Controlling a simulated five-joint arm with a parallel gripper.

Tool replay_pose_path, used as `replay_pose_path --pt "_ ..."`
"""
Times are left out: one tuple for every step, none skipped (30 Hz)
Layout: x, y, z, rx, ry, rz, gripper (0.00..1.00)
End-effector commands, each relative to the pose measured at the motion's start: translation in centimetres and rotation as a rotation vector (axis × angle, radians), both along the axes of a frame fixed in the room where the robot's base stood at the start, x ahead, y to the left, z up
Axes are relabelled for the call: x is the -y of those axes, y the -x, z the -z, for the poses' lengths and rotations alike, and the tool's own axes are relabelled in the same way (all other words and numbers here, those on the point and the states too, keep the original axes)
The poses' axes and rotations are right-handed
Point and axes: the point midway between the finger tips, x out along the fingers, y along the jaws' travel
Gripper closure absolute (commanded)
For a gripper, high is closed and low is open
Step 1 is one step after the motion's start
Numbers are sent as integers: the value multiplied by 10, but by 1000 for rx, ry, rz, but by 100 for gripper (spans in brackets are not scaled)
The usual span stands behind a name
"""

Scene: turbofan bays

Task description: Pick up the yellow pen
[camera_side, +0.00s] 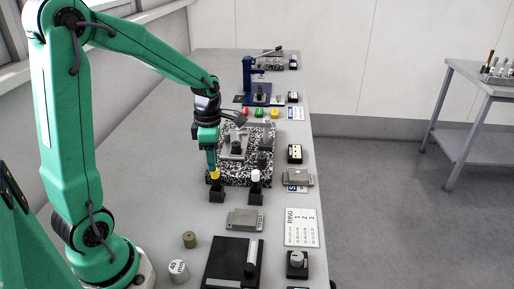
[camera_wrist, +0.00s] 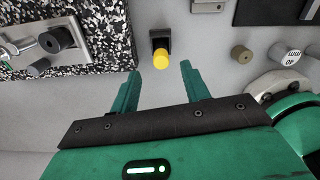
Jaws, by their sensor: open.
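The yellow pen (camera_side: 214,174) stands upright in a small dark holder (camera_side: 217,194) on the bench, in front of the speckled block. In the wrist view only the yellow top of the pen (camera_wrist: 160,59) shows clearly, with part of the dark holder (camera_wrist: 159,36) behind it. My gripper (camera_side: 212,165) is just above and at the pen in the side view. In the wrist view my gripper (camera_wrist: 157,66) is open, with one green finger on each side of the line to the pen. The pen is not clasped. The side view does not show whether the fingers touch it.
A white-topped pen (camera_side: 255,175) stands in a second dark holder (camera_side: 255,194) to the right. The black-and-white speckled block (camera_side: 267,172) with metal fittings lies behind. A grey metal block (camera_side: 245,219) and a black case (camera_side: 222,262) are nearer the camera.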

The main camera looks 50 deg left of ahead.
Motion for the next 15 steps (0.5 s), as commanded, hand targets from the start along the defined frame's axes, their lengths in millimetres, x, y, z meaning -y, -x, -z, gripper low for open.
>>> replay_pose_path --pt "0 0 4 -3 0 1 54" --pt "0 1 7 -3 1 1 54" --pt "1 1 10 -5 1 1 54" --pt "1 1 13 -4 1 2 54" --pt "1 0 15 -3 1 2 54" --pt "1 0 18 -3 0 2 54" --pt "1 1 20 -3 0 2 54" --pt "1 0 21 -2 1 2 54" --pt "1 0 22 -1 0 2 54" --pt "1 0 23 -1 0 2 54" --pt "1 0 23 -1 1 2 54" --pt "1 0 23 0 0 2 54" --pt "1 0 23 0 0 3 54" --pt "1 0 23 -1 0 3 54" --pt "1 0 24 -1 0 3 54"
